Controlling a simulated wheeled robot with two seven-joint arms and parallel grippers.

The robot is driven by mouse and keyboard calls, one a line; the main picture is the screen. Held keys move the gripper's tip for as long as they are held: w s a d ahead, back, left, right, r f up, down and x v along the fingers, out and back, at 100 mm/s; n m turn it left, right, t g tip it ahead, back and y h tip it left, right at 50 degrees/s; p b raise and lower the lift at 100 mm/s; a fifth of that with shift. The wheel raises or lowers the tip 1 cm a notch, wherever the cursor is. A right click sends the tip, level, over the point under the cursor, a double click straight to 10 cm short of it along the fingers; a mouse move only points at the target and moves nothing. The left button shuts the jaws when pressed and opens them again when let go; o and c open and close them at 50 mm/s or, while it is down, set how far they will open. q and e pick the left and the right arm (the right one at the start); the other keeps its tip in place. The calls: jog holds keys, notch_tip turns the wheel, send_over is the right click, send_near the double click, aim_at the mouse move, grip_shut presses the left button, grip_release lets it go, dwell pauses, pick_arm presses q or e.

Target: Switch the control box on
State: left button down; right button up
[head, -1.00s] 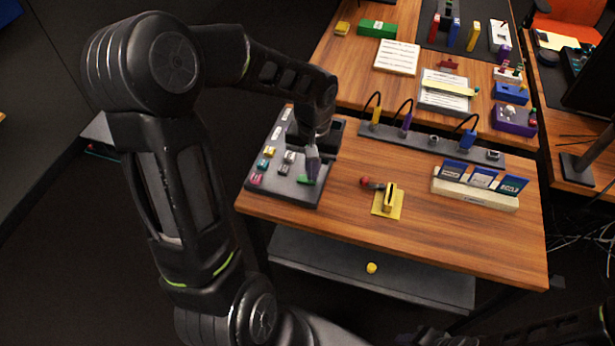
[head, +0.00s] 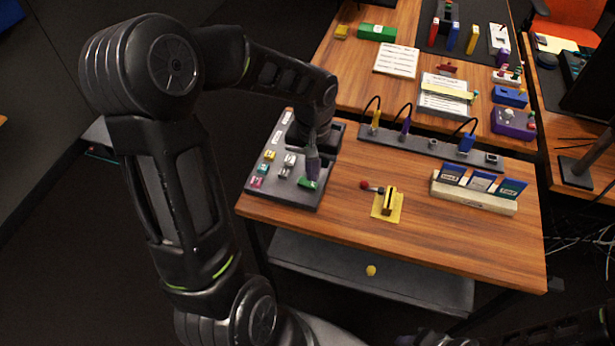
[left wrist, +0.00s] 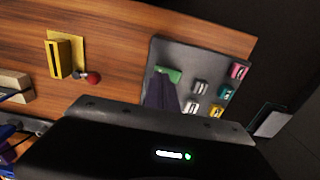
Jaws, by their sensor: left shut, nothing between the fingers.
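The control box seems to be the dark grey sloped panel (head: 257,190) at the left end of the near table. It carries several small coloured switches and a green switch (head: 308,184) near its front right corner. The green switch also shows in the left wrist view (left wrist: 169,74). My left gripper (head: 313,168) is shut and empty, pointing down at the green switch. Its purple-grey fingers (left wrist: 162,92) overlap the switch's edge in the left wrist view. I cannot tell whether they touch it. My right gripper is out of view.
A yellow block (head: 390,201) with a red-knobbed lever (head: 366,185) stands right of the panel. A dark strip with cabled plugs (head: 410,142) runs behind, and a cream card holder (head: 474,194) stands at right. The table front is clear.

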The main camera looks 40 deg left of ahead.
pick_arm(q)
notch_tip(320, 180, up, 5)
jog(key=p, duration=0.3)
dwell(0.7)
